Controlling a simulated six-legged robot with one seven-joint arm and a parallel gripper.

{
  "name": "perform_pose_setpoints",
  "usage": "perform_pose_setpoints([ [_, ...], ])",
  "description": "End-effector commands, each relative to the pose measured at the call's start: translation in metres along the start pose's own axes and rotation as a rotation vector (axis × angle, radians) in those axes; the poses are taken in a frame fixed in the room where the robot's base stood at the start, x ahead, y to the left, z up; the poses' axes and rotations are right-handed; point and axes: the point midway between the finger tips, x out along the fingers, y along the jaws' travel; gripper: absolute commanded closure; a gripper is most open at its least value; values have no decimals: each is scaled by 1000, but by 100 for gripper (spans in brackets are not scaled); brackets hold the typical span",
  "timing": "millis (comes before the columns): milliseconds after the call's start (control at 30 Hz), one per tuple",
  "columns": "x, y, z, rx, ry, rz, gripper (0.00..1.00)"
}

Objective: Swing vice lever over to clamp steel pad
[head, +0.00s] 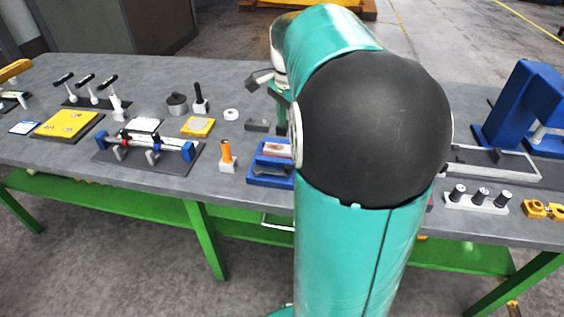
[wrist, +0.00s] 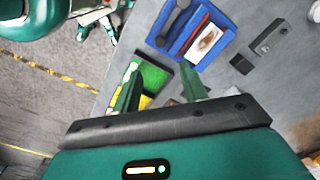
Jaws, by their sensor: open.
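A large blue vice-like body (head: 520,105) stands at the right end of the bench in the head view. A grey bar frame lies beside it, partly behind my arm. I cannot tell which part is the vice lever or the steel pad. A blue holder (head: 268,170) sits near the bench front and also shows in the wrist view (wrist: 178,48).
A dark block (head: 257,125) lies behind the blue holder. An orange-handled tool (head: 227,153) and a rail with blue clamps (head: 150,145) stand left. A white holder with black-topped pegs (head: 477,200) and yellow parts (head: 541,209) lie front right. My arm hides the middle.

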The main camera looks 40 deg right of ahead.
Motion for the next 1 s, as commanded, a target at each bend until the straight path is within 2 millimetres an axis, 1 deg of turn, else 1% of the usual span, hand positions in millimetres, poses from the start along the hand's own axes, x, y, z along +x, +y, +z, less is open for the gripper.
perform_pose_setpoints([
  [167, 23, 1, -1, 3, -2, 4, 57],
  [600, 108, 2, 0, 1, -3, 4, 57],
  [700, 122, 2, 0, 0, -2, 3, 57],
  [800, 131, 1, 0, -2, -2, 2, 57],
  [1000, 136, 1, 0, -2, 0, 0, 57],
])
